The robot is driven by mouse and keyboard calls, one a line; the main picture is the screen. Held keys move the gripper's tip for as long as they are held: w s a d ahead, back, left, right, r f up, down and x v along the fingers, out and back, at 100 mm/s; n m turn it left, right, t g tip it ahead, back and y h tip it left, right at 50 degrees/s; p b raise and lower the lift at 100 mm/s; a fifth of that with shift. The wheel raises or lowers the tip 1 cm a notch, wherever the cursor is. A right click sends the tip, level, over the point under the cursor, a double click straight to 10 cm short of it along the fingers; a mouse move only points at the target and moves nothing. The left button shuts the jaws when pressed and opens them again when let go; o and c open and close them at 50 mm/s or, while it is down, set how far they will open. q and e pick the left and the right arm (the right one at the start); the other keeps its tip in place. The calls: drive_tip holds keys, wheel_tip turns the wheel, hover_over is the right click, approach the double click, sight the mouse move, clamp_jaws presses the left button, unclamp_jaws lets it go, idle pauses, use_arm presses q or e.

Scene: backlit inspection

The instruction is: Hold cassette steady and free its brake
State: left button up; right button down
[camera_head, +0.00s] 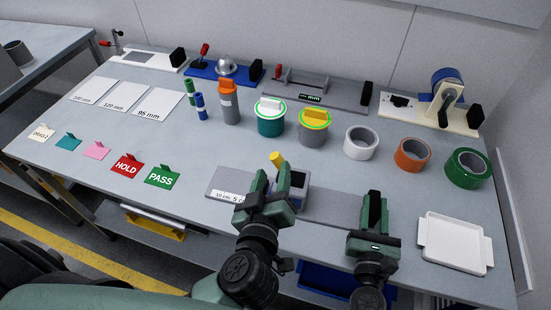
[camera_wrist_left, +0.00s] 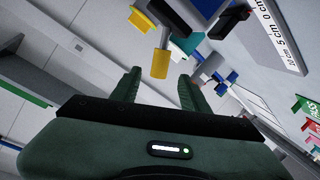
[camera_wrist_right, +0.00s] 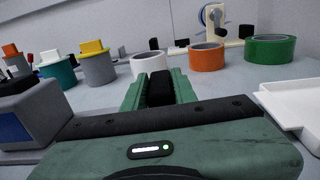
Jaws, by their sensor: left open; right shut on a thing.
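The cassette (camera_head: 301,200), a dark grey box with a blue face, sits on a grey base plate (camera_head: 335,208) near the table's front edge. A yellow cylindrical knob (camera_head: 277,159) stands tilted beside it; I take this for its brake. My left gripper (camera_head: 279,180) is open, its fingers short of the knob. In the left wrist view the knob (camera_wrist_left: 161,62) shows just beyond the gap between the fingers, apparently untouched. My right gripper (camera_wrist_right: 160,85) is shut on a black block (camera_wrist_right: 160,88) at the base's right end. My left gripper partly hides the cassette in the head view.
A white tray (camera_head: 453,243) lies right of my right gripper. Tape rolls (camera_head: 412,156) and lidded canisters (camera_head: 270,118) stand behind the base. HOLD (camera_head: 127,166) and PASS (camera_head: 162,176) cards stand to the left. Several fixtures line the table's back.

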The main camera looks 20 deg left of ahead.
drive_tip(key=shift+s+f, duration=0.1)
drive_tip(key=shift+f, duration=0.2)
use_arm(q)
drive_tip(key=v, duration=0.3)
drive_tip(key=shift+s, duration=0.25)
use_arm(e)
drive_tip(key=c, duration=1.1)
unclamp_jaws()
use_arm(q)
drive_tip(key=shift+w+d, duration=0.1)
drive_tip(key=shift+w, duration=0.05)
use_arm(e)
drive_tip(key=shift+o, duration=0.3)
drive_tip(key=shift+r, duration=0.1)
drive_tip(key=shift+r, duration=0.1)
